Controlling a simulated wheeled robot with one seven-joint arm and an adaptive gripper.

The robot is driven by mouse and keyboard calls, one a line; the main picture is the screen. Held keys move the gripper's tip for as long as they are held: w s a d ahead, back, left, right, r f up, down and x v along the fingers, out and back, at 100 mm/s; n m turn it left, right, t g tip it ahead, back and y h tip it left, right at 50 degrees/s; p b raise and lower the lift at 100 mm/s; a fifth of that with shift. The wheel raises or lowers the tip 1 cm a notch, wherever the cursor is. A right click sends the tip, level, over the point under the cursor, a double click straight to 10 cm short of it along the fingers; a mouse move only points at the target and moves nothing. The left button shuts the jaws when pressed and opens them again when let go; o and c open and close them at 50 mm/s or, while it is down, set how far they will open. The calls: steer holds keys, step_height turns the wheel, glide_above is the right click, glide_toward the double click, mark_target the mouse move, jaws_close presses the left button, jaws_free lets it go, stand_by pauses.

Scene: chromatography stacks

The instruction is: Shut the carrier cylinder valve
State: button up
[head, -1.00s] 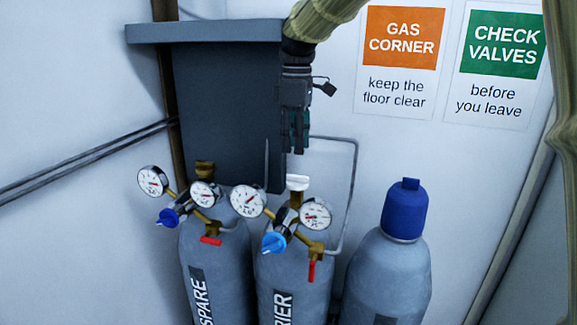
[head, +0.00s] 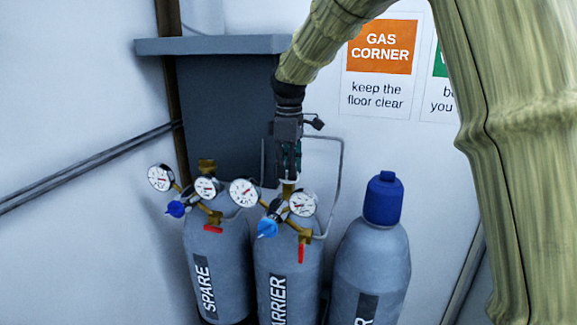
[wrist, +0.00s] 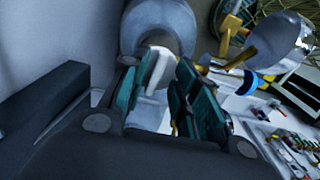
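The carrier cylinder (head: 300,275) is the middle grey cylinder, its label partly visible. Its white top valve knob (head: 289,184) is mostly hidden by my gripper (head: 289,172), which points straight down over it. In the wrist view, the white knob (wrist: 156,67) shows between the two teal finger pads of my gripper (wrist: 158,88). The fingers are apart, one on each side of the knob; I cannot tell whether they touch it. The carrier regulator has two gauges, a blue knob (head: 267,228) and a red lever (head: 301,252) hanging down.
The spare cylinder (head: 217,265) stands at left with its own gauges and a sideways red lever (head: 213,229). A blue-capped cylinder (head: 371,265) stands at right. A thin grey pipe (head: 341,170) loops beside my gripper. A dark cabinet (head: 220,110) is behind.

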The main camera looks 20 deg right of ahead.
steer(key=shift+s+r, duration=0.25)
steer(key=c, duration=0.3)
steer(key=shift+w+d+f, duration=0.2)
steer(key=shift+w+f, duration=0.15)
steer(key=shift+w, duration=0.15)
jaws_close()
steer(key=shift+s+a+r, duration=0.1)
steer(key=shift+a, duration=0.05)
steer(key=shift+m, duration=0.3)
steer(key=m, duration=0.4)
steer(key=shift+r, duration=0.1)
steer(key=m, duration=0.5)
steer(key=shift+r+m, duration=0.1)
steer(key=shift+m, duration=0.3)
steer(key=m, duration=0.3)
steer(key=shift+m, duration=2.2)
